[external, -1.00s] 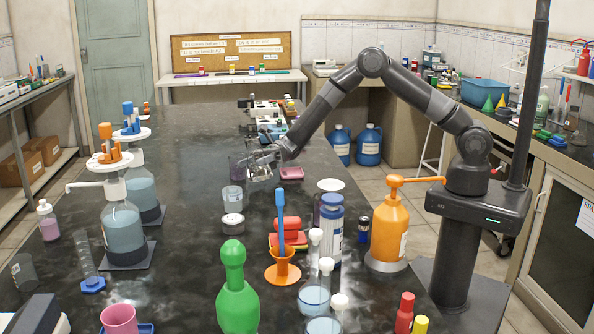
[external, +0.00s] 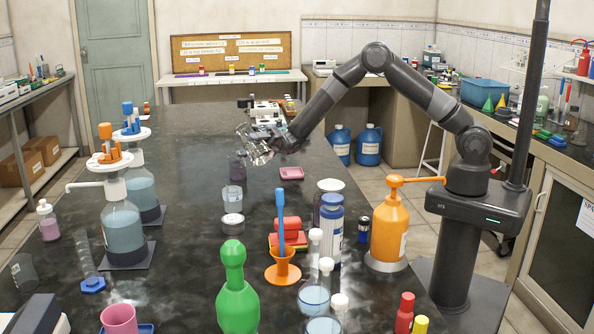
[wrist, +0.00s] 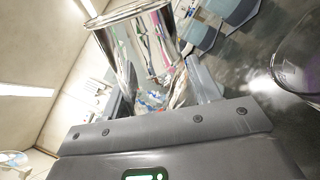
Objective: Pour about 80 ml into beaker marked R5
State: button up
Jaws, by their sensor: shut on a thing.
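My gripper (external: 268,140) is above the far middle of the dark bench, shut on a clear glass vessel (external: 254,153). The vessel is tilted, with its mouth toward the lower left. In the wrist view the glass (wrist: 145,45) sits between my fingers; its contents cannot be told. A purplish beaker (external: 237,168) stands on the bench just below and left of the held glass; a round glass rim (wrist: 290,70) shows at the right of the wrist view. A clear beaker (external: 232,198) stands nearer the camera. No R5 marking is readable.
A pink dish (external: 291,173) lies right of the beakers. Dispenser bottles (external: 122,228) stand at left. An orange pump bottle (external: 388,230), a blue-capped jar (external: 331,228) and a green bottle (external: 236,295) stand nearer.

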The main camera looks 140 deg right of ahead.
jog(key=shift+a+f+m+h, duration=0.1)
jog(key=shift+f+m+h, duration=0.3)
jog(key=shift+f+m, duration=0.75)
jog(key=shift+r+m, duration=0.1)
jog(key=shift+m, duration=0.15)
jog(key=shift+m+h, duration=0.3)
jog(key=shift+m, duration=0.5)
jog(key=shift+d+r+m+t+h, duration=0.3)
jog(key=shift+d+r+m+h, duration=0.15)
jog(key=shift+m, duration=0.65)
jog(key=shift+a+m, duration=0.3)
jog(key=shift+d+f+m+h+p, duration=0.15)
jog(key=shift+m+h+p, duration=0.4)
jog(key=shift+m, duration=0.45)
dwell(1.2)
